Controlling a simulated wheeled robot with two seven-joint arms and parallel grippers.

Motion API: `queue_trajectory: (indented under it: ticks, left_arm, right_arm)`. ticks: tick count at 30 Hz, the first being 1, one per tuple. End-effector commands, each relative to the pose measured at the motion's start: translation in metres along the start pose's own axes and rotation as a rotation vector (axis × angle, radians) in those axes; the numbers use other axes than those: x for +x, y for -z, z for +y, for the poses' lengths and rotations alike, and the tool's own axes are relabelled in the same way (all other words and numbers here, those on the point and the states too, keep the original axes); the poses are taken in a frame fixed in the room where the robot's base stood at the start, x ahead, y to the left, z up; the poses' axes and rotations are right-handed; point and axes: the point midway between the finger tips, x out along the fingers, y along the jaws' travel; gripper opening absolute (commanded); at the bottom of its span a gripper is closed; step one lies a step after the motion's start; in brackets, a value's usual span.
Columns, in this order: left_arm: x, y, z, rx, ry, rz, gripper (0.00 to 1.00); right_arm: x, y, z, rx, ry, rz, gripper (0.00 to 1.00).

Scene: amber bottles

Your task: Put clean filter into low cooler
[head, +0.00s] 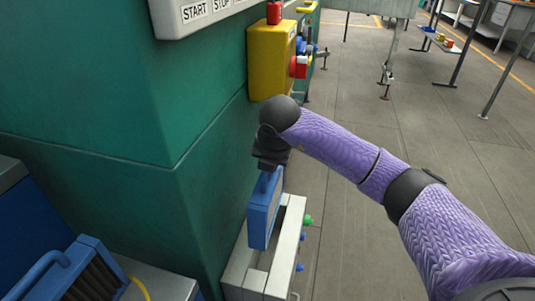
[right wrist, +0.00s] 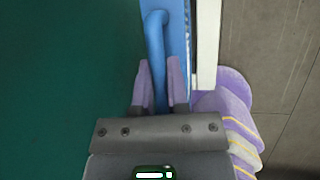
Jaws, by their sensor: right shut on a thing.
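My right gripper (head: 268,168) points down and is shut on the handle of a blue filter (head: 263,210). The filter hangs upright beside the green machine wall. In the right wrist view the blue handle (right wrist: 156,40) runs between the two purple fingers (right wrist: 158,75). Below the filter is the low cooler (head: 292,230), a pale grey box against the green wall. The filter's lower edge overlaps the cooler's top in the picture. I cannot tell whether it is inside the opening or just above it. My left gripper is out of view.
Another blue-framed filter (head: 84,245) with dark fins and a handle lies at the lower left. Green and blue knobs (head: 307,220) stick out from the cooler's right side. A yellow control box (head: 268,55) is on the wall above.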

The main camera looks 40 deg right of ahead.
Motion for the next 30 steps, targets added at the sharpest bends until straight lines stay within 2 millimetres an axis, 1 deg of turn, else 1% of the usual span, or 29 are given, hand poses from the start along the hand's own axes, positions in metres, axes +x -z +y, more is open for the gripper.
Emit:
queue_trajectory:
  ticks: [1, 7, 13, 20, 30]
  left_arm:
    - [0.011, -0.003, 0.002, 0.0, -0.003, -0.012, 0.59]
    - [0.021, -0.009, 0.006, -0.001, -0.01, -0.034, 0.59]
    - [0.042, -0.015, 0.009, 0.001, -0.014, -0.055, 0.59]
    - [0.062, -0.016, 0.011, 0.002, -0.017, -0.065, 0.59]
    - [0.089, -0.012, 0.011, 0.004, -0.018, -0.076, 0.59]
  right_arm:
    - [0.013, 0.005, -0.003, 0.0, 0.003, 0.001, 0.0]
    - [0.025, 0.01, -0.005, 0.001, 0.002, 0.0, 0.0]
    - [0.052, 0.021, -0.011, 0.001, 0.002, 0.002, 0.0]
    - [0.08, 0.033, -0.018, 0.0, 0.003, 0.003, 0.0]
    - [0.123, 0.051, -0.027, 0.0, 0.002, 0.002, 0.0]
